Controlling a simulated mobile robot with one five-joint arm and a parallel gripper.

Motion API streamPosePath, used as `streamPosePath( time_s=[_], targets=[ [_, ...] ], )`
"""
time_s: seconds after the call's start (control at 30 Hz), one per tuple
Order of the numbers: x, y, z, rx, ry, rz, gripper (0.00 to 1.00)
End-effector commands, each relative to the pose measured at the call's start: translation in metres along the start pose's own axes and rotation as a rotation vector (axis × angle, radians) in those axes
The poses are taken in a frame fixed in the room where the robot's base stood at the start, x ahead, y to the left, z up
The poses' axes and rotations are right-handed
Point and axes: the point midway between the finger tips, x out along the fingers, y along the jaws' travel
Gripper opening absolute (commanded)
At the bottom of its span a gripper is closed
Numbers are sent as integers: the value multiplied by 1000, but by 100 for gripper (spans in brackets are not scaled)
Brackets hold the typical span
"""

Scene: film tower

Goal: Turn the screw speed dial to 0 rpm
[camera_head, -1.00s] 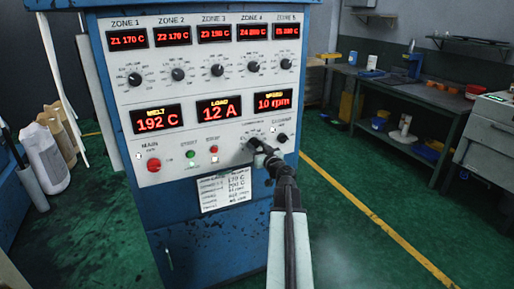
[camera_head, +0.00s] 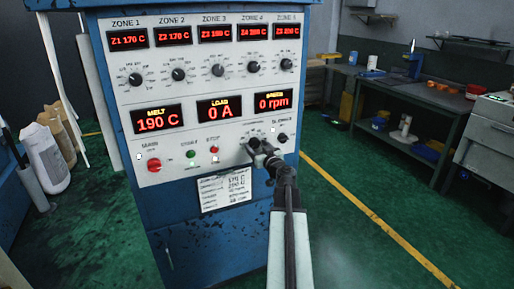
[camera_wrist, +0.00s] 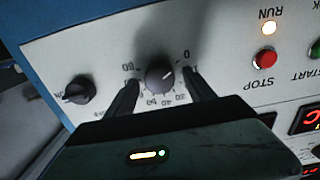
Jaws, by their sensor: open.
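The screw speed dial (camera_wrist: 160,75) is a dark round knob on the light panel in the wrist view. Its pale pointer mark faces the 0 on its printed scale. My gripper (camera_wrist: 161,82) is open, with one finger on each side of the dial and visible gaps beside it. In the head view my gripper (camera_head: 258,149) is at the lower right of the panel and hides most of the dial. The speed display (camera_head: 273,102) reads 0 rpm.
Another dark knob (camera_wrist: 78,90) sits beside the dial. A red stop button (camera_wrist: 265,58) and a lit run lamp (camera_wrist: 269,28) are on the other side. The load display (camera_head: 219,110) reads 0 A and the melt display (camera_head: 157,119) 190 C.

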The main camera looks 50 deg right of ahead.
Motion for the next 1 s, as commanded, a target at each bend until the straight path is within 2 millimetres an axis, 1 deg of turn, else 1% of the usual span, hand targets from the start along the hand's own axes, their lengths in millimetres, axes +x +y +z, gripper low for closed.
streamPosePath(
  time_s=[0.07,0.17,0.27,0.4,0.53,0.6,1.0],
  targets=[
    [-2,0,0,0,0,1,63],
    [-12,0,0,0,0,1,63],
    [-29,-2,0,0,0,1,63],
    [-58,-2,0,0,0,1,63],
    [-77,-1,0,0,0,1,63],
    [-79,-1,0,0,0,0,63],
    [-78,-1,0,0,0,-1,63]
  ],
)
